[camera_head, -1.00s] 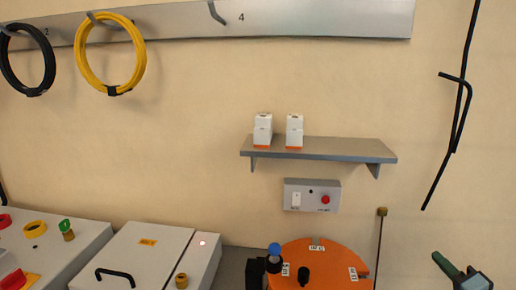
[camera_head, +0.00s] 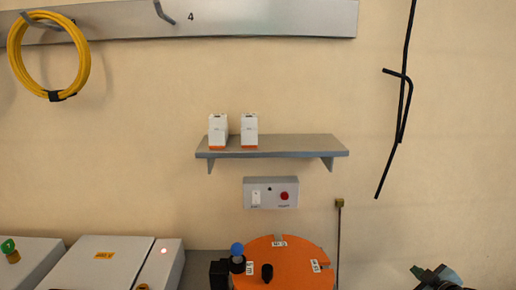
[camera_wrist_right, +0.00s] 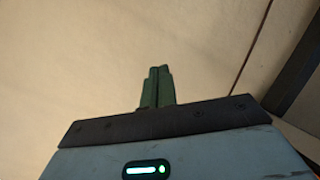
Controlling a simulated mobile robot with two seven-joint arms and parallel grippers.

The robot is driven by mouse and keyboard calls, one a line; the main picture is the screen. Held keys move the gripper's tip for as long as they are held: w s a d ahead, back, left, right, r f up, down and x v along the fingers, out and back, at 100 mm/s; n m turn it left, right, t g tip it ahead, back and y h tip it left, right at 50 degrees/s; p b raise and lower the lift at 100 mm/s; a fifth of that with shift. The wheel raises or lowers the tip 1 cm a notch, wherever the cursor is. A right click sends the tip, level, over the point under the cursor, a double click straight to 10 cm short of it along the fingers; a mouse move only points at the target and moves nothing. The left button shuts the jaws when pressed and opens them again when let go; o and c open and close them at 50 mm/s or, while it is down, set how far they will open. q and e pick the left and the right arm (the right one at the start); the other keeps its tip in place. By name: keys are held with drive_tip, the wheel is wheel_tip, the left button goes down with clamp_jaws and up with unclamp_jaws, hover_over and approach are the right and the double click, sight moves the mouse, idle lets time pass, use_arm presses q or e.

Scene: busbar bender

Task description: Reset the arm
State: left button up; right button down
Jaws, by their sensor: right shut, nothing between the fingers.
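My right gripper (camera_head: 432,274) shows at the bottom right of the head view, in front of the wall and apart from everything there. In the right wrist view its green fingers (camera_wrist_right: 157,86) are together with nothing between them. The busbar bender's orange round table (camera_head: 285,268) stands at the bottom middle, with a blue-knobbed black part (camera_head: 237,250) at its left. A thin upright rod with a brass-coloured top (camera_head: 339,203) stands to its right. My left gripper is not in view.
A grey shelf (camera_head: 270,147) on the wall holds two white-and-orange boxes. Below it is a control box (camera_head: 270,193) with a red button. A yellow cable coil (camera_head: 49,94) hangs from the rail (camera_head: 260,18). Bent black rods (camera_head: 399,115) show at right. Grey cabinets (camera_head: 113,265) stand lower left.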

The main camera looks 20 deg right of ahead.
drive_tip(key=s+a+f+g+y, duration=0.4)
drive_tip(key=s+a+f, duration=1.55)
drive_tip(key=a, duration=0.35)
drive_tip(key=s+a+m+g+y, duration=0.1)
drive_tip(key=s+a+m+y, duration=0.15)
drive_tip(key=s+a, duration=1.35)
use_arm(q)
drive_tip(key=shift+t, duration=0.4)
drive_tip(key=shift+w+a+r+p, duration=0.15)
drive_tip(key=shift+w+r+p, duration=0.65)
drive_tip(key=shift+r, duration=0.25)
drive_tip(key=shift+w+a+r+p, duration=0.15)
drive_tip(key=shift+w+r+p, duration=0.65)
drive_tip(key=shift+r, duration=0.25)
use_arm(e)
drive_tip(key=shift+m+t+h, duration=0.25)
drive_tip(key=shift+t+h, duration=0.1)
drive_tip(key=shift+t, duration=0.05)
drive_tip(key=shift+w+a+r, duration=0.15)
drive_tip(key=shift+w+r, duration=0.35)
drive_tip(key=shift+r, duration=0.25)
drive_tip(key=shift+w+a+r, duration=0.1)
drive_tip(key=shift+w+r, duration=0.45)
drive_tip(key=shift+r, duration=0.25)
drive_tip(key=shift+w+a+r, duration=0.15)
drive_tip(key=shift+w+r, duration=0.35)
drive_tip(key=shift+r, duration=0.25)
